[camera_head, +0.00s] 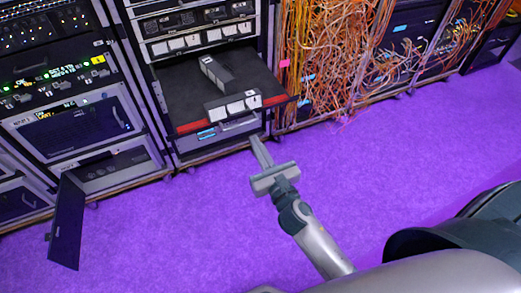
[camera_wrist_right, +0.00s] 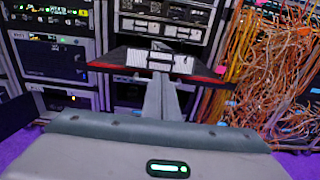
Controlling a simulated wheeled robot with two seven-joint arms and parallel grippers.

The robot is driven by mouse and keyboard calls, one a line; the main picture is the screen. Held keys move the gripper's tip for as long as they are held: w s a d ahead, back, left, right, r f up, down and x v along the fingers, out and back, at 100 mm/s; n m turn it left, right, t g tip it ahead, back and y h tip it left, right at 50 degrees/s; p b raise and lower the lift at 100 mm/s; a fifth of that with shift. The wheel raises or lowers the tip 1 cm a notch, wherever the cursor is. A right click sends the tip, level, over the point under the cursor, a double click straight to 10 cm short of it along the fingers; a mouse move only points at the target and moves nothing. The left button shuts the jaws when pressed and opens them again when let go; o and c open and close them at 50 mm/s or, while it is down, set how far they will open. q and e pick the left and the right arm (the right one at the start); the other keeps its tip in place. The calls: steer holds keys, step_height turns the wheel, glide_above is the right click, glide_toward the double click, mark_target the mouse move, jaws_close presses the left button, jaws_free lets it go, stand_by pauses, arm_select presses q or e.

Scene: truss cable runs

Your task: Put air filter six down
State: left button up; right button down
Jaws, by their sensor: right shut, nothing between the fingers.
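A dark pulled-out shelf (camera_head: 180,98) with red front corners juts from the middle rack. A grey block with white front squares (camera_head: 236,107) sits at its front edge, and a longer grey block (camera_head: 216,73) lies behind it. I cannot read which one is air filter six. My right gripper (camera_head: 260,149) is shut and empty, just in front of and below the shelf. In the right wrist view my shut fingers (camera_wrist_right: 161,95) point toward the shelf front, with the white-fronted block (camera_wrist_right: 150,60) beyond them. My left gripper is not in view.
A rack with lit displays (camera_head: 65,75) stands left, and a dark open door panel (camera_head: 67,222) sticks out from it. Tangled orange cables (camera_head: 325,60) hang at the right. The purple floor (camera_head: 160,235) in front is clear.

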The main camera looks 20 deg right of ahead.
mark_target(240, 114)
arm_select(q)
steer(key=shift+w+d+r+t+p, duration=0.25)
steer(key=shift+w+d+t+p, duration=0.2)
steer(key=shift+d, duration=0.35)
arm_select(e)
steer(key=w, duration=0.9)
steer(key=shift+w+a, duration=0.15)
steer(key=shift+w, duration=0.15)
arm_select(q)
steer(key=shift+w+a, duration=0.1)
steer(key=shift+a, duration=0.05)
arm_select(e)
steer(key=shift+w, duration=2.1)
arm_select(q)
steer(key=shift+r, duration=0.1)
arm_select(e)
steer(key=shift+s, duration=0.15)
